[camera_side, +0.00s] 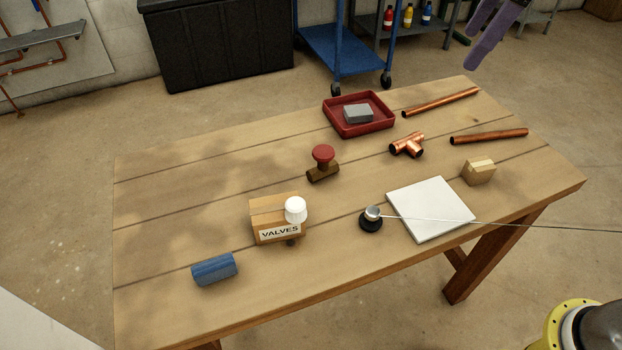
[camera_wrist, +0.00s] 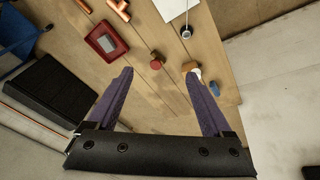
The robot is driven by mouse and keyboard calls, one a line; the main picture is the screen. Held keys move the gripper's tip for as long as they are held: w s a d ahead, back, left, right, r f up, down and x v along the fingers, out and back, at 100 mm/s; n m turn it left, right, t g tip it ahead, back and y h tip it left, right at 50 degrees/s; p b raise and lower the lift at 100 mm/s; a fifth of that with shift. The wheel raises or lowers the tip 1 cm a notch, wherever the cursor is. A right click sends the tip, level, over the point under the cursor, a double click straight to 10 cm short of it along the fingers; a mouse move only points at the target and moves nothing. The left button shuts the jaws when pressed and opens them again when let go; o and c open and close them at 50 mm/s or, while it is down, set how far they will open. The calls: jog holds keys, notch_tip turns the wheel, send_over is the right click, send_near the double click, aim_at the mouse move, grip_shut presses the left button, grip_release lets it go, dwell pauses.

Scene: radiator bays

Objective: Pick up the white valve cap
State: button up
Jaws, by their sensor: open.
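The white valve cap (camera_side: 295,208) shows in the side view at the right front of a cardboard box (camera_side: 262,222) labelled VALVES. A small dark part shows below the box's front edge; I cannot tell how it joins the cap. In the wrist view the cap (camera_wrist: 197,73) is a small white spot beside the box, partly behind the right finger. My gripper (camera_wrist: 159,74) is open and empty, with purple fingers. In the side view my gripper (camera_side: 490,40) is at the top right, high and well apart from the cap.
A red-topped valve (camera_side: 323,158), blue block (camera_side: 214,269), black-and-silver round item (camera_side: 371,219), white panel (camera_side: 430,209), small tan box (camera_side: 478,170), copper tee (camera_side: 407,146) and red tray (camera_side: 337,125) with a grey block stand on the wooden table. Its left side is clear.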

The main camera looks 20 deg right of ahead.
jog(key=w+a+f+n+g, duration=0.1)
jog(key=w+a+f+n, duration=0.35)
jog(key=a, duration=0.65)
jog(key=g+h, duration=0.1)
jog(key=g, duration=0.1)
send_near(297, 203)
notch_tip(297, 203, down, 4)
jog(key=shift+w+r+n, duration=0.1)
jog(key=shift+n, duration=0.25)
jog(key=shift+a+f, duration=0.1)
jog(key=shift+f, duration=3.2)
grip_shut()
jog(key=shift+r, duration=0.15)
